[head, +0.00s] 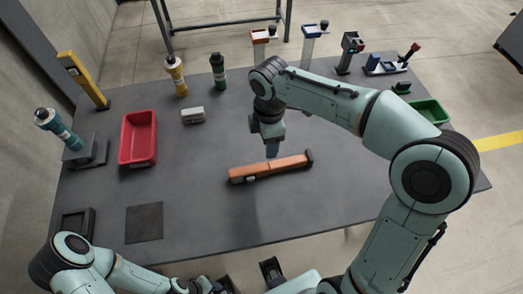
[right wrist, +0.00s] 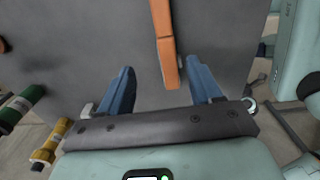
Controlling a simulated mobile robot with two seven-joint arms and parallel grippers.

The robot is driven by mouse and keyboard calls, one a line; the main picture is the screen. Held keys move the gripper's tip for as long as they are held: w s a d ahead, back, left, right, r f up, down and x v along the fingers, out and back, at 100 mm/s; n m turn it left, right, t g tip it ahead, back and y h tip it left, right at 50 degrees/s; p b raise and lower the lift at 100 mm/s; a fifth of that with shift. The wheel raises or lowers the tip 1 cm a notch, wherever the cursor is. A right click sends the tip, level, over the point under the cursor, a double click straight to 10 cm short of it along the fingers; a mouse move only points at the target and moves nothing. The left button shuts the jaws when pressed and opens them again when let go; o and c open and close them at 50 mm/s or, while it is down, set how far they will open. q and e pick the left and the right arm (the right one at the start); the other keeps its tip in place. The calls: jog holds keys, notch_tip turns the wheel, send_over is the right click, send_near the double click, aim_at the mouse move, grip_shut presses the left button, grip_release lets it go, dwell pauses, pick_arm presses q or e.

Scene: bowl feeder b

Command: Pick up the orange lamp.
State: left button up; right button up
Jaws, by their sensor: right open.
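The orange lamp (head: 265,170) is a long orange bar with a dark end at its right. It lies on the grey table in front of my right gripper (head: 272,150). In the right wrist view the orange lamp (right wrist: 164,42) runs down from the top edge, its near end appearing between the two blue fingers. There my right gripper (right wrist: 160,78) is open, with nothing held. It is above the table near the lamp; the exact gap is hard to tell. My left arm enters at the bottom left of the head view, and its gripper cannot be made out.
A red bin (head: 138,158) and a small whitish box (head: 193,115) are left of the lamp. A green bin (head: 428,112) is at the right. The table around the lamp is clear.

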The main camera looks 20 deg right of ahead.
jog(key=b, duration=0.1)
send_over(270, 165)
jog(key=f, duration=0.7)
jog(key=shift+w+a, duration=0.1)
jog(key=shift+a, duration=0.1)
jog(key=shift+d+f+b, duration=0.15)
jog(key=shift+f+b, duration=0.35)
jog(key=shift+f, duration=2.55)
grip_shut()
pick_arm(q)
jog(key=shift+s+f, duration=0.25)
jog(key=shift+f, duration=0.3)
jog(key=shift+s+f, duration=0.25)
jog(key=shift+f, duration=0.25)
pick_arm(e)
jog(key=shift+r, duration=0.15)
